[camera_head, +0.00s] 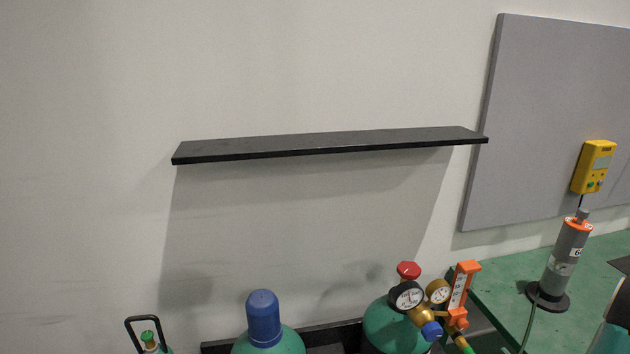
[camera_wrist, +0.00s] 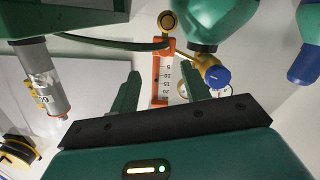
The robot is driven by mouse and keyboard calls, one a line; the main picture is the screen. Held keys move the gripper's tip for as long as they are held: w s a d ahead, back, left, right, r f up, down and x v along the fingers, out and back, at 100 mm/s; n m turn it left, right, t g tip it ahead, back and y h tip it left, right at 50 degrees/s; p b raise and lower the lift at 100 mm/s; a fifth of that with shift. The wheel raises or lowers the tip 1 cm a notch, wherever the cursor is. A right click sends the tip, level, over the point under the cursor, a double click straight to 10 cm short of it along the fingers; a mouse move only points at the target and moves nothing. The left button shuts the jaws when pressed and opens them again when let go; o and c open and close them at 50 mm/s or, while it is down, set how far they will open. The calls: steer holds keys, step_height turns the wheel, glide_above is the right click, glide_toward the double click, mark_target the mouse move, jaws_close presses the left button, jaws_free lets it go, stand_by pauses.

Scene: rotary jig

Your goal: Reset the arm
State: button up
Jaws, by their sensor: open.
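My gripper (camera_wrist: 161,76) shows in the wrist view as two dark green fingers rising from a black bar on a green body with a small lit indicator. The fingers stand apart, with nothing held between them. Behind the gap is an orange flow gauge (camera_wrist: 163,75) with a numbered white scale; I cannot tell the distance to it. The gripper is not visible in the head view. The wrist view is upside down compared with the head view.
A black shelf (camera_head: 330,144) is on the wall. Below are green cylinders, one with a blue cap (camera_head: 263,318), another with a regulator gauge (camera_head: 407,296). A grey cylindrical device (camera_head: 565,258) stands on the green bench (camera_head: 510,268). A yellow meter (camera_head: 593,167) hangs by the grey panel (camera_head: 550,110).

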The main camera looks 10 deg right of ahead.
steer(key=w+r, duration=0.1)
steer(key=w+r+g+h, duration=0.1)
steer(key=w, duration=0.1)
steer(key=w+r+g, duration=0.1)
steer(key=w, duration=0.1)
steer(key=shift+w+a+r+h, duration=0.1)
steer(key=shift+a+r+h, duration=0.15)
steer(key=shift+a+h, duration=0.05)
steer(key=w+a+r+m+g+h, duration=0.2)
steer(key=w+a+r+g+h, duration=0.15)
steer(key=a+r, duration=0.55)
steer(key=s+a+r+g+y, duration=0.2)
steer(key=s+a, duration=0.5)
steer(key=a, duration=0.4)
steer(key=s+a+r+m+g+y, duration=0.1)
steer(key=s+a+r+g+y, duration=0.2)
steer(key=s+a, duration=0.5)
steer(key=a+r, duration=0.1)
steer(key=a, duration=0.2)
steer(key=shift+r+g, duration=0.1)
steer(key=shift+g, duration=0.15)
stand_by(0.6)
